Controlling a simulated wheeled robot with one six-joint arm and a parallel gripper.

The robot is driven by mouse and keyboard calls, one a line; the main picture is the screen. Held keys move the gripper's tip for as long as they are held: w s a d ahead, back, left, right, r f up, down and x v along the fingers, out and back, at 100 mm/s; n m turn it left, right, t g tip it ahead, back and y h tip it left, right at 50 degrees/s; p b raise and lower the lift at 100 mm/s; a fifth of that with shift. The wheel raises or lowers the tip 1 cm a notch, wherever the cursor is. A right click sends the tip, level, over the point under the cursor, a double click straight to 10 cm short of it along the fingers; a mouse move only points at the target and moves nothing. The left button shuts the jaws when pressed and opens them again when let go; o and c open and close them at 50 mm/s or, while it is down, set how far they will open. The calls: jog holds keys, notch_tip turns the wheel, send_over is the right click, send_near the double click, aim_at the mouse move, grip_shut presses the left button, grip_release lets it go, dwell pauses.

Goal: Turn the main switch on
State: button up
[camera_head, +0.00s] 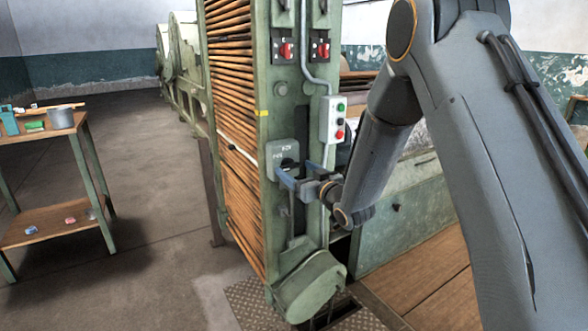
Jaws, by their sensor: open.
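A grey switch box (277,153) with faint lettering and a dark round knob (289,163) sits on the green machine post, at mid height. The lettering is too small to read surely. My gripper (296,168) is in front of this box with its two fingers apart, one on each side of the knob's lower right. Nothing shows between the fingers. Whether they touch the box or knob I cannot tell. The fingers and wrist partly hide the box's lower edge. The knob's setting is unclear.
Two red rotary switches (286,50) (322,49) sit higher on the post (262,90). A push-button box (334,120) with green and red buttons is just above my wrist. A wooden-topped table (70,126) with small items stands left. The floor between is clear.

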jog(key=shift+x, duration=1.1)
jog(key=c, duration=1)
jog(key=shift+c, duration=0.2)
